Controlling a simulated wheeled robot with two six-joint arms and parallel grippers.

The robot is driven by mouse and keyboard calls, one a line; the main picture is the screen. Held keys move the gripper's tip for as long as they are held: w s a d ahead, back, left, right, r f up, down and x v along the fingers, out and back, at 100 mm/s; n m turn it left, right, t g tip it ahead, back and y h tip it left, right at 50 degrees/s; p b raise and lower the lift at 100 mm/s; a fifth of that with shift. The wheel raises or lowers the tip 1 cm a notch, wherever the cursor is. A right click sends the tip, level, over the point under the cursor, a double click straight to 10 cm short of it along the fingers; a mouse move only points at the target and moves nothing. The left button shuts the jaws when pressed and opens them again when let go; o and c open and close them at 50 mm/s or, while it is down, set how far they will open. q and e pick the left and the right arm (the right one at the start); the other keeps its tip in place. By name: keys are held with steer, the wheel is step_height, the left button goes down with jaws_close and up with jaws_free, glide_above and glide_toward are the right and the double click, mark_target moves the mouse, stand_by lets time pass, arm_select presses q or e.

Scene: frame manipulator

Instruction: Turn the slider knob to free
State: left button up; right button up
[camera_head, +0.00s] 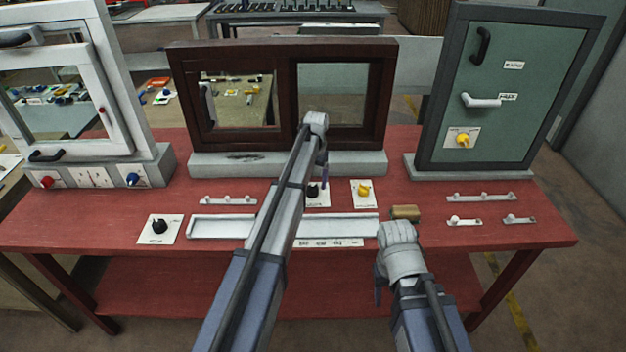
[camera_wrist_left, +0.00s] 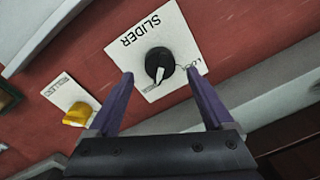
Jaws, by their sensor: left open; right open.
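The slider knob (camera_wrist_left: 160,62) is black and round with a white pointer. It sits on a white plate (camera_wrist_left: 180,35) marked "SLIDER"; in the left wrist view the pointer aims down and slightly left. A second word beginning "LO" shows at the plate's edge, and other lettering is hidden or unreadable. My left gripper (camera_wrist_left: 160,74) is open, with its purple fingers on either side of the knob and visible gaps. In the head view the knob (camera_head: 314,190) is partly hidden by my left arm, beside the left gripper (camera_head: 322,180). My right gripper (camera_head: 379,291) is open and empty near the table's front edge.
A yellow knob (camera_head: 363,190) on its own plate is just right of the slider knob. A brown window frame (camera_head: 283,50) stands behind, a white one (camera_head: 112,95) at left, a green door panel (camera_head: 520,75) at right. A wooden block (camera_head: 405,213) lies near the right gripper.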

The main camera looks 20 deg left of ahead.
mark_target(314, 186)
arm_select(q)
step_height(314, 186, up, 5)
steer(key=p, duration=0.4)
steer(key=shift+d, duration=0.1)
steer(key=s+d, duration=0.5)
steer(key=s, duration=0.7)
steer(key=s+d+m, duration=0.1)
steer(key=s+d, duration=0.5)
steer(key=s, duration=0.6)
steer(key=s+d, duration=0.5)
steer(key=s, duration=0.7)
steer(key=shift+s+d+m+y, duration=0.15)
steer(key=shift+s+m+y, duration=0.15)
steer(key=shift+y, duration=0.1)
